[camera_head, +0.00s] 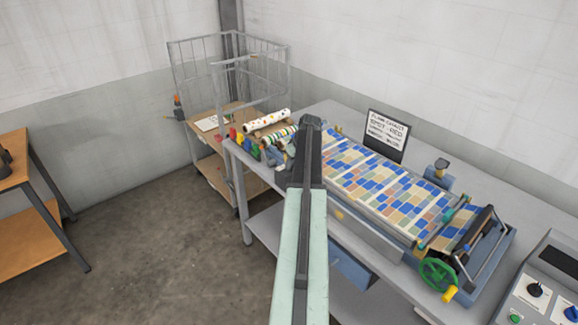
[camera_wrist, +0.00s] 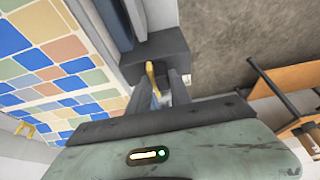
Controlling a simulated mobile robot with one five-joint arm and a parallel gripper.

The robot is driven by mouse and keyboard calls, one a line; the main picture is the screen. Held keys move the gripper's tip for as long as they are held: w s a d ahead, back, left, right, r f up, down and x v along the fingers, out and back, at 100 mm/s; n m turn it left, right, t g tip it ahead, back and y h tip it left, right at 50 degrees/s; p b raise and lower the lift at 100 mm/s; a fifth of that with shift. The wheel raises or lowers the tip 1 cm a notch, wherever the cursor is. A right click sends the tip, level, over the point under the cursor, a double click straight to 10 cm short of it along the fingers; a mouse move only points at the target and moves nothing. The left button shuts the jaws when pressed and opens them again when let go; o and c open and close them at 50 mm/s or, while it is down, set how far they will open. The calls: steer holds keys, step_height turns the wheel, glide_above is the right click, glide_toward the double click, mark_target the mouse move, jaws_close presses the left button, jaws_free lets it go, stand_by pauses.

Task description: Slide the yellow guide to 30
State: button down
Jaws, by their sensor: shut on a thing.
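A yellow piece (camera_wrist: 151,76), which I take to be the yellow guide, shows between the fingers of my gripper (camera_wrist: 157,84) in the wrist view. The gripper is shut on it, beside a dark grey block (camera_wrist: 160,48) at the edge of the patterned sheet. In the head view my arm hides the gripper and its hold. No scale or number 30 is readable.
The patterned sheet (camera_head: 372,180) runs along the table to the rollers and green handwheel (camera_head: 437,274). A black sign (camera_head: 386,135) stands behind it. Rolls (camera_head: 267,121) lie at the left, near a wire cage cart (camera_head: 188,86). A control box (camera_head: 541,285) is at right.

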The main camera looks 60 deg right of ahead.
steer(key=d, duration=0.2)
steer(key=s+d, duration=0.1)
steer(key=d, duration=0.2)
steer(key=shift+s+d, duration=0.3)
steer(key=shift+s, duration=0.1)
steer(key=c, duration=1.3)
jaws_free()
steer(key=p+v, duration=0.7)
steer(key=v, duration=0.1)
steer(key=shift+f, duration=0.1)
